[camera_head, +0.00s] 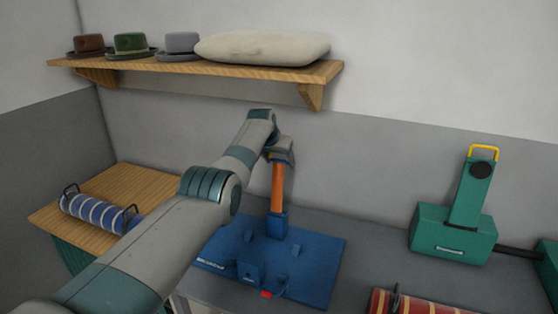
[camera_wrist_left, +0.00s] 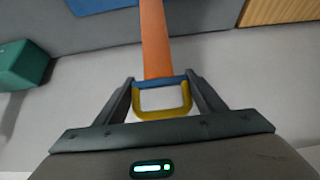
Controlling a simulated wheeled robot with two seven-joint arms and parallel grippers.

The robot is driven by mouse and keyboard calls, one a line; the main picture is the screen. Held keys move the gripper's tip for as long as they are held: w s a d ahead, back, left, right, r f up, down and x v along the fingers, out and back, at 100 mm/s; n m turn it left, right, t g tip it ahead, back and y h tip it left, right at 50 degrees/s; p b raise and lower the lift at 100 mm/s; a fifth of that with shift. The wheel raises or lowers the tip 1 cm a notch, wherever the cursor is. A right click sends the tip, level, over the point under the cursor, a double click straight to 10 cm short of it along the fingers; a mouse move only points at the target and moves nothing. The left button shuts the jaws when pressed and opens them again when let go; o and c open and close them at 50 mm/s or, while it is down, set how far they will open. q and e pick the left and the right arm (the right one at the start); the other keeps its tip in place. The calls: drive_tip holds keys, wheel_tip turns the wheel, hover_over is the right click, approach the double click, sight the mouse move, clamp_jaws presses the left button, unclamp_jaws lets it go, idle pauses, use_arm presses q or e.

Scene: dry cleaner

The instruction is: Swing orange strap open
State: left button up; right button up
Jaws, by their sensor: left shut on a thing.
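The orange strap (camera_head: 278,187) stands upright from a blue block at the back of the blue base plate (camera_head: 316,262). It also shows in the left wrist view (camera_wrist_left: 155,40), running away from the gripper. Its free end has a yellow handle (camera_wrist_left: 162,113) with a blue bar. My left gripper (camera_head: 280,152) is at the top of the strap. In the left wrist view its fingers (camera_wrist_left: 163,97) are on both sides of the yellow handle, and it is shut on it. My right gripper is not in view.
A green press (camera_head: 453,240) with a yellow handle stands at the right. A red striped roll (camera_head: 420,303) lies at the front right. A blue striped roll (camera_head: 98,212) lies on a wooden top at the left. A shelf (camera_head: 225,70) with hats hangs above.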

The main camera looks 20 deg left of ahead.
use_arm(q)
drive_tip(key=o, duration=1.2)
drive_tip(key=shift+d+f, duration=0.1)
drive_tip(key=shift+d, duration=0.15)
drive_tip(key=shift+a+r, duration=0.2)
drive_tip(key=shift+r, duration=0.05)
drive_tip(key=shift+s+r, duration=0.2)
drive_tip(key=shift+r, duration=0.05)
drive_tip(key=shift+v, duration=0.9)
drive_tip(key=shift+b+v, duration=2.7)
drive_tip(key=shift+v, duration=4.5)
drive_tip(key=shift+s+d+f, duration=0.1)
